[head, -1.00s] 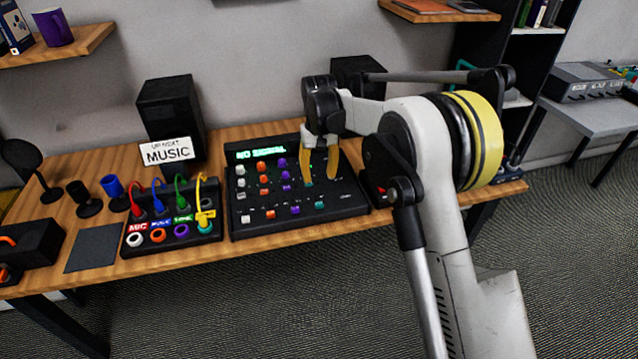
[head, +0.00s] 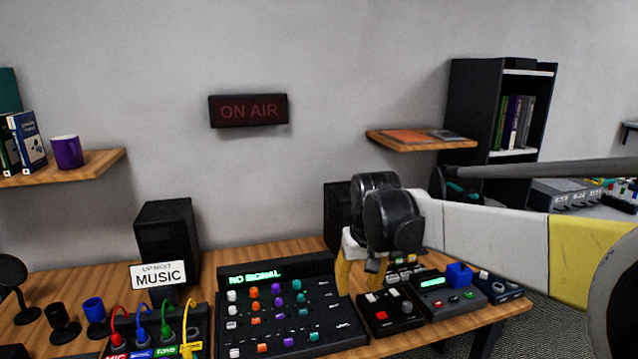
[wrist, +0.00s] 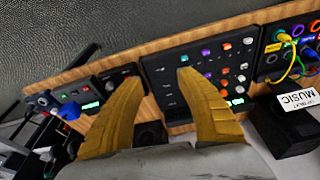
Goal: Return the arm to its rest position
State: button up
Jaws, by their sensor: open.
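My gripper (head: 362,274) has yellow fingers and hangs above the right part of the desk, near the mixer's right edge and a small black box with a red button. In the wrist view the two yellow fingers of my gripper (wrist: 152,88) are spread apart with nothing between them. The black mixer (head: 330,312) shows a green "NO SIGNAL" display. The patch box (head: 196,322) at the left has red, blue, green and yellow cables plugged in. My forearm reaches in from the right of the head view.
The wooden desk (head: 85,262) also holds a "MUSIC" sign (head: 158,274), speakers (head: 167,232) and small control boxes (head: 450,290). Wall shelves (head: 410,142) and a bookcase (head: 475,110) stand behind. An "ON AIR" sign (head: 248,110) hangs on the wall.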

jog(key=s+d+r+m+t, duration=0.1)
jog(key=s+d+r, duration=0.15)
jog(key=s, duration=0.45)
jog(key=s+d+r+t, duration=0.1)
jog(key=s+d, duration=0.3)
jog(key=s, duration=0.3)
jog(key=s+d+f+t, duration=0.1)
jog(key=s+d+f, duration=0.1)
jog(key=s, duration=0.3)
jog(key=s+d+f+m+t, duration=0.1)
jog(key=s+d+f, duration=0.1)
jog(key=s, duration=0.3)
jog(key=shift+s+f, duration=0.25)
jog(key=shift+f, duration=0.3)
